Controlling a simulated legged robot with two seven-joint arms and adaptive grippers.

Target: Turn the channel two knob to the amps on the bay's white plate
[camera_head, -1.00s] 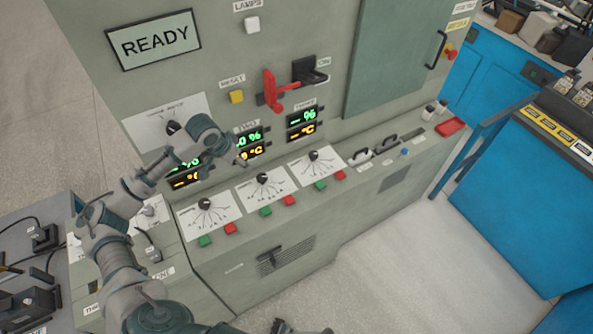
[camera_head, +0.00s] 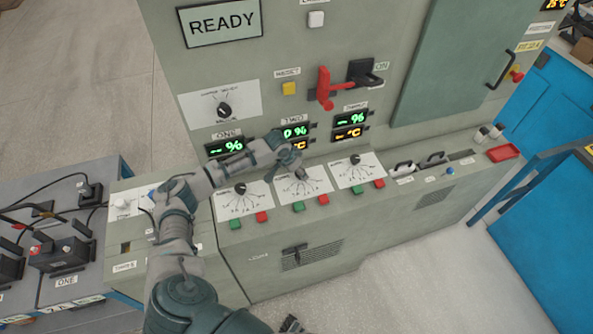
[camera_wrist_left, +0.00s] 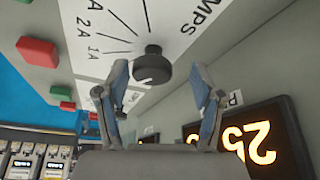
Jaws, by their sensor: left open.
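The channel two knob (camera_wrist_left: 152,66) is a round black knob on a white plate (camera_wrist_left: 105,25) with radiating lines, "1A" and "2A" marks and a partly cropped word ending in "MPS". In the head view this plate (camera_head: 318,184) is the middle of three on the sloped panel, below the display labelled TWO. My left gripper (camera_wrist_left: 160,88) is open, with its fingers on either side of the knob in the picture; contact cannot be told. In the head view my left gripper (camera_head: 298,171) covers most of that knob. A dark part at the bottom edge may be my right gripper.
Similar knob plates stand to the left (camera_head: 243,203) and right (camera_head: 358,172). Green and red buttons (camera_head: 323,199) line the panel's lower edge. Orange digits (camera_wrist_left: 252,140) glow close beside the gripper.

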